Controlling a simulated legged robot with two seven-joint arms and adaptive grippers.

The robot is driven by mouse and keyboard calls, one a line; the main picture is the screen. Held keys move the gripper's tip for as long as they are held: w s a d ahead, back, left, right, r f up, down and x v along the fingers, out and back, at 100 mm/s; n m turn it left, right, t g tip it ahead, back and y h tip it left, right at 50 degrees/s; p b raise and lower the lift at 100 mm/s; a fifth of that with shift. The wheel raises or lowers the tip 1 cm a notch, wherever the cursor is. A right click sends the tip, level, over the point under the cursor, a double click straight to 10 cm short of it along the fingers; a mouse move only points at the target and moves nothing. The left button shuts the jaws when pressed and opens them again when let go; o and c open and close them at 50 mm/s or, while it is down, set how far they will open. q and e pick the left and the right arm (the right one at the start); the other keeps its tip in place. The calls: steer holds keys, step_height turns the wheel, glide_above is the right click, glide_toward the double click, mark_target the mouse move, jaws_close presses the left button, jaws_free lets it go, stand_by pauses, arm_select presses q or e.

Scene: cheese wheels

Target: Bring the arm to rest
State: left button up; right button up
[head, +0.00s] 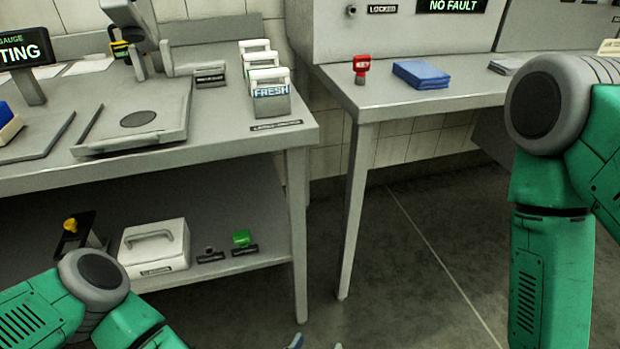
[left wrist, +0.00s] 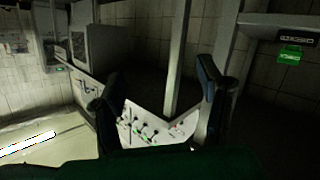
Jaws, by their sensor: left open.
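My left arm (head: 95,300) is bent low at the bottom left of the head view, in front of the left bench. Only the tips of my left gripper (head: 317,345) show, at the bottom edge, low over the floor and spread apart. In the left wrist view, my left gripper (left wrist: 153,88) has its two dark fingers wide apart with nothing between them. A white panel with small coloured parts shows behind the fingers. My right arm (head: 550,190) hangs down at the right of the head view; its gripper is out of the picture.
The left bench (head: 215,140) carries a flat plate fixture (head: 135,125) and a rack marked FRESH (head: 270,100). Its lower shelf (head: 215,195) holds a white case (head: 155,248). The right bench (head: 400,95) holds a red-topped item (head: 361,68) and blue cloth (head: 421,74). Floor (head: 405,260) between them is clear.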

arm_select(q)
steer(key=s+a+f+m+g+p, duration=0.1)
steer(key=s+a+m+g+p, duration=0.2)
steer(key=s+a+g, duration=0.45)
steer(key=s+a+r+n+g+y, duration=0.1)
steer(key=a+y, duration=0.1)
steer(key=a, duration=0.5)
steer(key=s+a+r+n+g+y+p, duration=0.1)
steer(key=s+a+r+g+y, duration=0.1)
steer(key=a, duration=0.5)
steer(key=s+a+r+n+g+y, duration=0.2)
steer(key=a, duration=0.5)
steer(key=shift+s+a+r+y, duration=0.15)
steer(key=shift+a+y, duration=0.25)
